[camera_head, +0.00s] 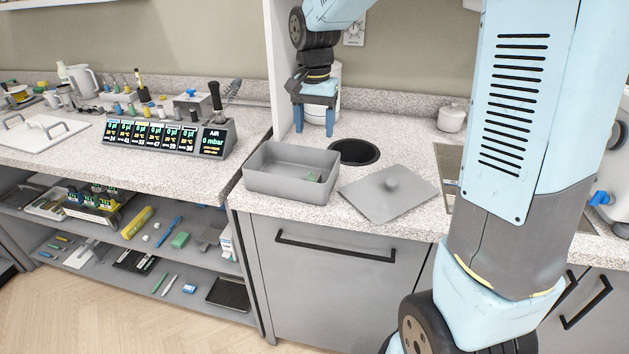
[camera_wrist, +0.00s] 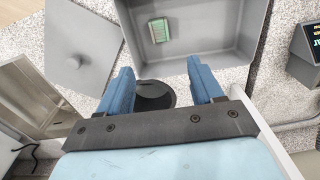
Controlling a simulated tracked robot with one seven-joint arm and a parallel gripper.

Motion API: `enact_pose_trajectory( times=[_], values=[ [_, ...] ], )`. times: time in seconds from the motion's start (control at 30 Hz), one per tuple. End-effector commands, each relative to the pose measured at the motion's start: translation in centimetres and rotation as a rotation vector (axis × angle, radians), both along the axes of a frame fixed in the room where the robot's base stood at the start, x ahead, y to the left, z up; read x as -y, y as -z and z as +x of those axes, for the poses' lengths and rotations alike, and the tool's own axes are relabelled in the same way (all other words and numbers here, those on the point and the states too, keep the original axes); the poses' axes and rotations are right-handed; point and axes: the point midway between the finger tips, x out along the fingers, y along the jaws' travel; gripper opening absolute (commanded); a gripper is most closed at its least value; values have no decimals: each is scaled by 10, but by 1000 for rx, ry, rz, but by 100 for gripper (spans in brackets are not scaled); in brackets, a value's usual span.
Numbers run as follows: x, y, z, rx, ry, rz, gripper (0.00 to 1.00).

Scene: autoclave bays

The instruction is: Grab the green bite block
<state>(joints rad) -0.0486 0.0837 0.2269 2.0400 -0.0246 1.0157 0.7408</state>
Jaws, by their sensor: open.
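A small green block (camera_head: 314,176), which looks like the bite block, lies inside an open grey tray (camera_head: 262,182), near its right end. In the wrist view the green block (camera_wrist: 159,30) lies on the tray floor, near a corner, with pale edges. My gripper (camera_head: 314,119) is open and empty, fingers pointing down, above the counter behind the tray. In the wrist view my gripper's (camera_wrist: 160,72) two blue fingers are spread apart, and the block shows beyond the gap between them. Nothing hides the block in the wrist view.
A grey lid (camera_head: 388,197) with a knob lies right of the tray. A round dark hole (camera_head: 354,152) is in the counter behind it. A display unit (camera_head: 165,137) stands left. A white canister (camera_head: 318,112) stands behind my gripper.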

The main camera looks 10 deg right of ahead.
Motion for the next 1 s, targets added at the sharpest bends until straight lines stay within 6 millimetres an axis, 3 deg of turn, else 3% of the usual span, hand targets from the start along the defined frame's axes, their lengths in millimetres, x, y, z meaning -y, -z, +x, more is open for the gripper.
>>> enact_pose_trajectory(
  times=[0.17, 0.5, 0.83, 1.0],
  values=[
    [-2, 18, 2, -9, 6, 0, 66],
    [-2, 74, 1, -9, 4, 0, 66],
    [-3, 96, -2, -7, 4, 0, 66],
    [-4, 119, -9, -9, 4, 1, 66]
  ],
)
